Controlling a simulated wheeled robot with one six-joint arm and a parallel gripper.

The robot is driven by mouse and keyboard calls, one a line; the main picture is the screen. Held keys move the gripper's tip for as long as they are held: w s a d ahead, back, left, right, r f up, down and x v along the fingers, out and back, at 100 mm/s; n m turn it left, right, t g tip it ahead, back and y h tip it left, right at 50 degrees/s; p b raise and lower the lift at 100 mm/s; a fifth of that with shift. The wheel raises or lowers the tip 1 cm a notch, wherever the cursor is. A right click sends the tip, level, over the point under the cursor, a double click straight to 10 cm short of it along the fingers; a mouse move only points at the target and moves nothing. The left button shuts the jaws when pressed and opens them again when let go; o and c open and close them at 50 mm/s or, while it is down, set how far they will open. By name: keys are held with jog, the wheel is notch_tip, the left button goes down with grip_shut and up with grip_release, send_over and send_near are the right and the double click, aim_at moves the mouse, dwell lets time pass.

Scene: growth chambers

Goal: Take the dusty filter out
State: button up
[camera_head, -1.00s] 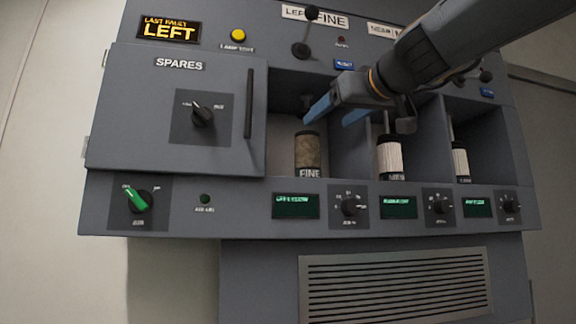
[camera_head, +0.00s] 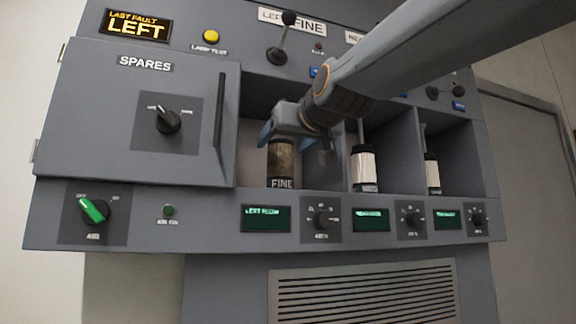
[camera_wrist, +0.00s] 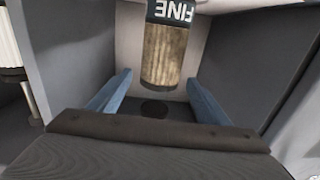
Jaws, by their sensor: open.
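The dusty filter (camera_head: 281,158) is a brown, dirty cylinder with a black band reading FINE, upright in the left bay of the panel. It also shows in the wrist view (camera_wrist: 162,55), where its label appears upside down. My gripper (camera_head: 283,138) is at the mouth of that bay, at the top of the filter. In the wrist view its blue fingers (camera_wrist: 158,95) are apart, one on each side of the filter's line, with nothing held between them. I cannot tell whether either finger touches the filter. A dark round spot (camera_wrist: 154,109) shows beyond the filter's end.
Two cleaner white filters stand in the middle bay (camera_head: 364,167) and right bay (camera_head: 432,173), split by grey dividers. Levers (camera_head: 283,40) stick out above the bays. A fault display (camera_head: 136,25) reads LEFT.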

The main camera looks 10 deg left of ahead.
jog(key=p+x, duration=0.2)
jog(key=x, duration=0.4)
jog(key=shift+w+a+r, duration=0.1)
jog(key=shift+w+a, duration=0.15)
jog(key=shift+w, duration=0.05)
jog(key=c, duration=1.6)
